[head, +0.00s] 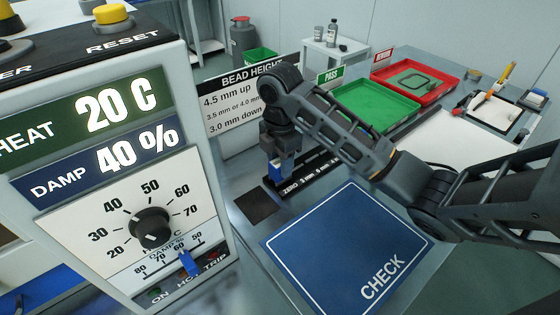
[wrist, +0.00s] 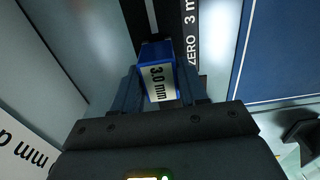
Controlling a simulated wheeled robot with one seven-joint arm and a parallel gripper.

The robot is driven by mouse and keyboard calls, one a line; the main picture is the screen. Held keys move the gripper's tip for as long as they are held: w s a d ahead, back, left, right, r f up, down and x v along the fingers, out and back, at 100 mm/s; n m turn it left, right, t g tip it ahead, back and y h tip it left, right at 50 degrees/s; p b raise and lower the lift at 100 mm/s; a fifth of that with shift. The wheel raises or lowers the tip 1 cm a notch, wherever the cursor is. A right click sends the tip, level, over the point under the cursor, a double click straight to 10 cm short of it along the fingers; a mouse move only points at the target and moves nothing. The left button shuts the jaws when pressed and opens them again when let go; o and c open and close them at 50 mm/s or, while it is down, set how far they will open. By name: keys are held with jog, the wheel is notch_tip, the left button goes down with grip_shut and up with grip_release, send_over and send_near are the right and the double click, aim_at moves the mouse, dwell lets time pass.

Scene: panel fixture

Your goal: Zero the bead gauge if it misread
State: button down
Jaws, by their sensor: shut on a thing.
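In the wrist view the block is beside the word ZERO. My gripper (wrist: 159,92) is shut on the block, one finger on each side. I cannot tell whether the block touches the strip. The "BEAD HEIGHT" sign (head: 232,102) reads 4.5 mm up, 3.5 mm or 4.0 mm, 3.0 mm down.
The blue CHECK mat (head: 345,245) is empty. A green PASS tray (head: 372,108) is empty; a red REWORK tray (head: 445,91) holds a dark frame-shaped part. A panel (head: 110,160) showing HEAT 20 C and DAMP 40 % stands close at left. A dark square (head: 255,205) lies beside the strip.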

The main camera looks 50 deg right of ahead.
jog(key=shift+r+p, duration=3.4)
jog(key=shift+r, duration=0.6)
jog(key=shift+d, duration=0.1)
